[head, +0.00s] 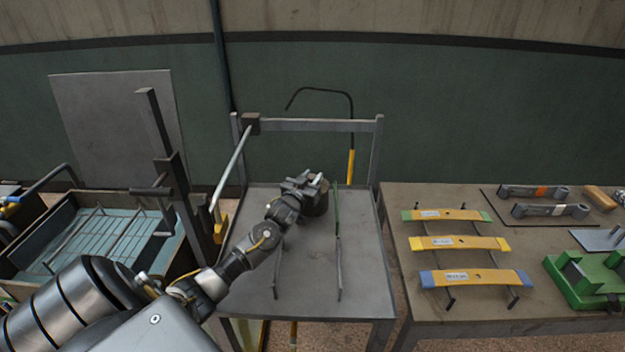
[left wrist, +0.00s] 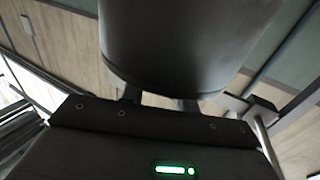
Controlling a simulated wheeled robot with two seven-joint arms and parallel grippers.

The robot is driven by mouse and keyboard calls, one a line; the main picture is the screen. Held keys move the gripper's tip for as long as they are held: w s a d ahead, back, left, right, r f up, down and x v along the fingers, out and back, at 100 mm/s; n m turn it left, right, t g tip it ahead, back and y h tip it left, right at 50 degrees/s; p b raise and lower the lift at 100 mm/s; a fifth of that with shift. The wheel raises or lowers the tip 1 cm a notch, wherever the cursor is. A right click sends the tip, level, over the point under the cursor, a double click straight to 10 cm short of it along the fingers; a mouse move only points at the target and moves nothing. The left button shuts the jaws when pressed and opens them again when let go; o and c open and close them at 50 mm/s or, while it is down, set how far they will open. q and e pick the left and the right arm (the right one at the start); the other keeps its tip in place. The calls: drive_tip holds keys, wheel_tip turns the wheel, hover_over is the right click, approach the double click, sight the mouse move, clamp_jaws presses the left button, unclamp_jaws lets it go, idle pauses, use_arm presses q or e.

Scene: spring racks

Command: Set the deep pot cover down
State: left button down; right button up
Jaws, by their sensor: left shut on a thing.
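The deep pot cover is a dark grey, round-walled metal piece (head: 317,204), seen in the head view over the back middle of the grey metal table (head: 365,270). My left gripper (head: 309,183) is shut on it and hides its upper left part. In the left wrist view the cover (left wrist: 185,45) fills the upper middle, with the left gripper's dark fingers (left wrist: 158,100) against its lower edge. I cannot tell whether the cover touches the tabletop. My right gripper is in neither view.
A crossbar frame (head: 315,126) rises behind the table. A bench to the right holds coloured leaf springs (head: 458,243) and a green fixture (head: 590,280). A blue-lined basin (head: 90,245) is at left.

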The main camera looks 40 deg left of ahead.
use_arm(q)
drive_tip(key=shift+w+f, duration=0.1)
drive_tip(key=shift+f, duration=0.45)
drive_tip(key=c, duration=1.1)
unclamp_jaws()
